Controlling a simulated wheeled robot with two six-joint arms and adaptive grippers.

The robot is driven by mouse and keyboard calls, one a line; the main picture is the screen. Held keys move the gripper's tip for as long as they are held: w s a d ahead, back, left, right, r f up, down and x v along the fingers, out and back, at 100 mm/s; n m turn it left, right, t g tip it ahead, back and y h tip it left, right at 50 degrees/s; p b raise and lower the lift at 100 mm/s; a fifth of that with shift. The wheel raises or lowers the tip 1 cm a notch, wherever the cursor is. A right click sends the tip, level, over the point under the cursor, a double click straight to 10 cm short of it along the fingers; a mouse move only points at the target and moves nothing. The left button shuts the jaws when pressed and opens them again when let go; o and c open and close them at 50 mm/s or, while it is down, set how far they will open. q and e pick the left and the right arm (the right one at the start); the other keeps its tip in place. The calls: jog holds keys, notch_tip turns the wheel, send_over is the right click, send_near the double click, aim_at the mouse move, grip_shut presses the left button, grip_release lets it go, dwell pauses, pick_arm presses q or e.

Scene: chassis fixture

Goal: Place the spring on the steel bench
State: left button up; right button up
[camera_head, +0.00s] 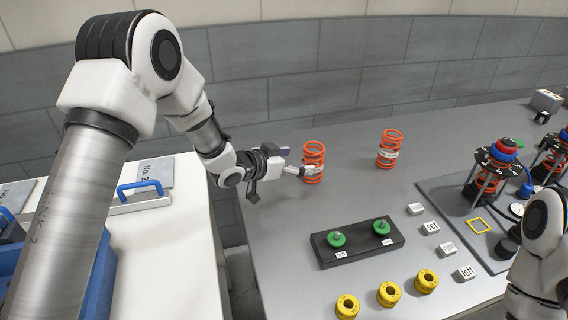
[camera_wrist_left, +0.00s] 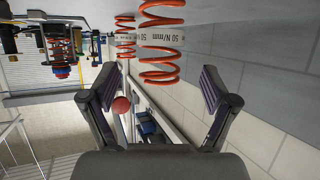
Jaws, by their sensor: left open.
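Two orange coil springs with white labels stand upright on the grey steel bench (camera_head: 280,225) in the head view: a left spring (camera_head: 313,153) and a right spring (camera_head: 389,140). My left gripper (camera_head: 303,171) is at the left spring's lower half, reaching it from the left. In the left wrist view, my left gripper (camera_wrist_left: 158,78) is open, and the near spring (camera_wrist_left: 160,75) shows between and ahead of its fingers, with no visible grip. The far spring (camera_wrist_left: 125,38) shows behind it. My right arm enters at the lower right; its gripper is out of frame.
A black block with green knobs (camera_head: 358,243) lies in front of the springs. Yellow rings (camera_head: 389,293) and white label blocks (camera_head: 431,228) lie nearby. A fixture plate (camera_head: 450,205) with spring assemblies (camera_head: 492,170) is on the right. A white table (camera_head: 160,240) is left.

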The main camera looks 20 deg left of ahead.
pick_arm(q)
jog(key=v, duration=0.6)
